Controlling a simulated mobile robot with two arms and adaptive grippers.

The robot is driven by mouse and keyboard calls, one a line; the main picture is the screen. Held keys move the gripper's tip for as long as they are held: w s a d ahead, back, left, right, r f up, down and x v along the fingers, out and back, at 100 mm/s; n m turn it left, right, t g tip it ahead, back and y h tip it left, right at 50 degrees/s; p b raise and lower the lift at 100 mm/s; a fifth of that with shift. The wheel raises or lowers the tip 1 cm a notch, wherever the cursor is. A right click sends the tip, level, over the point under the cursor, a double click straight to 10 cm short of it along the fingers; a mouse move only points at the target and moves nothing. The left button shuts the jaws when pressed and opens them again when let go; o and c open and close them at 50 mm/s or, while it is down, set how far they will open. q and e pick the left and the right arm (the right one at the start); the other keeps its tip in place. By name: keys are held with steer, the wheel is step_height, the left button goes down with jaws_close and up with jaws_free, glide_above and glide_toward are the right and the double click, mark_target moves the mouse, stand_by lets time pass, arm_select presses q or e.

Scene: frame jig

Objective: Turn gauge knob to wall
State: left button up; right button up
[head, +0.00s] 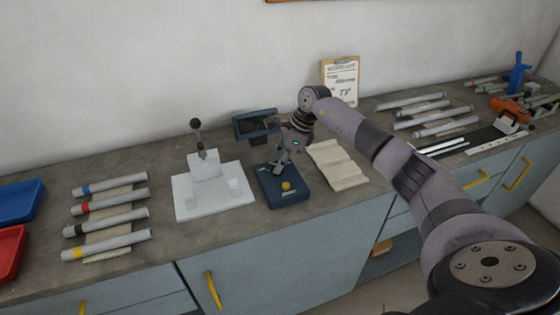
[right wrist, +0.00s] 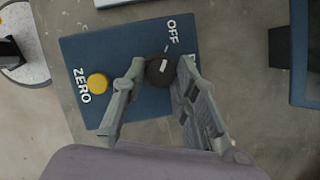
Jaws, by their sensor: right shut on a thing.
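The gauge base is a flat blue box (head: 283,191) on the counter, with a yellow button (head: 286,186). In the right wrist view the yellow button (right wrist: 98,82) sits beside the word ZERO. The dark round knob (right wrist: 160,72) has a white mark pointing roughly toward the word OFF (right wrist: 172,30). My right gripper (right wrist: 162,70) is shut on the knob, one finger on each side. In the head view the right gripper (head: 281,166) reaches down at the back of the box and hides the knob. My left gripper is not in view.
A dark display unit (head: 256,124) stands behind the box, near the wall. A white plate with a stand (head: 214,197) is to its left, a beige cloth (head: 338,166) to its right. Several tubes (head: 111,202) lie further left. A clipboard (head: 341,78) leans on the wall.

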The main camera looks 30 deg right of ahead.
jaws_close()
